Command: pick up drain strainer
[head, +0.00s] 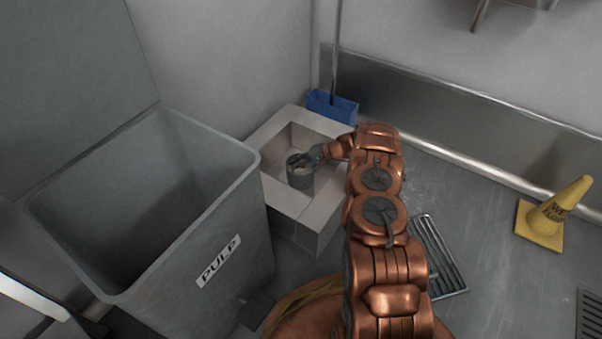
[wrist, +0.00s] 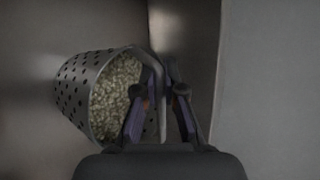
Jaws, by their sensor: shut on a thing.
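The drain strainer is a perforated metal basket (wrist: 77,95) filled with pale, grainy matter. My gripper (head: 312,156) reaches into the basin from the right, at the strainer's top edge.
A large grey bin marked PULP (head: 235,215) stands open left of the basin. A blue dustpan-like object (head: 333,107) stands behind it. A floor grate (head: 437,256) lies at the right, and a yellow wet-floor cone (head: 549,216) stands farther right. Open floor lies between them.

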